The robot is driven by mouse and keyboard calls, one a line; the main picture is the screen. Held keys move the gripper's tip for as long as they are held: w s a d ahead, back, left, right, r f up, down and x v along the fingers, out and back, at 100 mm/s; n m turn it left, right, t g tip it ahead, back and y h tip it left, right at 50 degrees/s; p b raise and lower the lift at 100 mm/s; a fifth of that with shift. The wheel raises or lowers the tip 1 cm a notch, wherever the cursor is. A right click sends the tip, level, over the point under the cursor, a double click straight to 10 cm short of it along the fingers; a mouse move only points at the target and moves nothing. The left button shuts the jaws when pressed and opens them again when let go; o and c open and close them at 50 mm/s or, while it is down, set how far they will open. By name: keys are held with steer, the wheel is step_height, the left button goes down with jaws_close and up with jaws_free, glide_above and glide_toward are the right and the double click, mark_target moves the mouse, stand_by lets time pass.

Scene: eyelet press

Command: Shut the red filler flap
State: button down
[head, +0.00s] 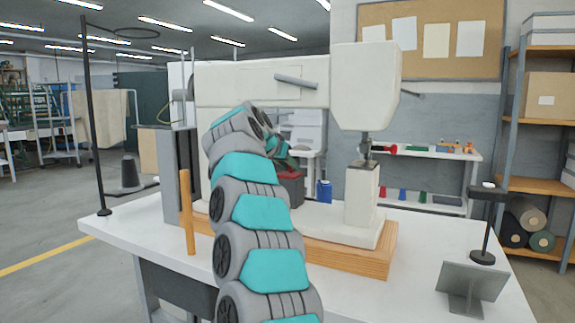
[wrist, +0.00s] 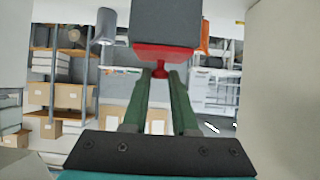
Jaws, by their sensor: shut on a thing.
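The red filler flap (wrist: 165,53) shows in the wrist view as a red strip along the edge of a dark box (wrist: 176,26). A small red knob (wrist: 158,70) sticks out from it. My gripper (wrist: 159,79) has its two green fingers closed on this knob, one on each side. In the head view the dark box (head: 291,191) stands behind my arm, with the red flap (head: 289,174) at its top, partly hidden. My gripper's green part (head: 279,150) shows just above it. I cannot tell whether the flap lies fully closed.
The large cream press (head: 260,85) stands on a wooden base (head: 345,258) on the white table (head: 420,275). A wooden post (head: 187,213) is left of my arm. A blue bottle (head: 324,191) stands right of the box. A black stand (head: 484,225) is at the table's right.

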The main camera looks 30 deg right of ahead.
stand_by(0.4)
steer(key=c, duration=0.7)
jaws_free()
steer(key=v, duration=0.7)
steer(key=shift+s+a+r, duration=0.15)
steer(key=shift+a, duration=0.1)
steer(key=shift+a, duration=0.1)
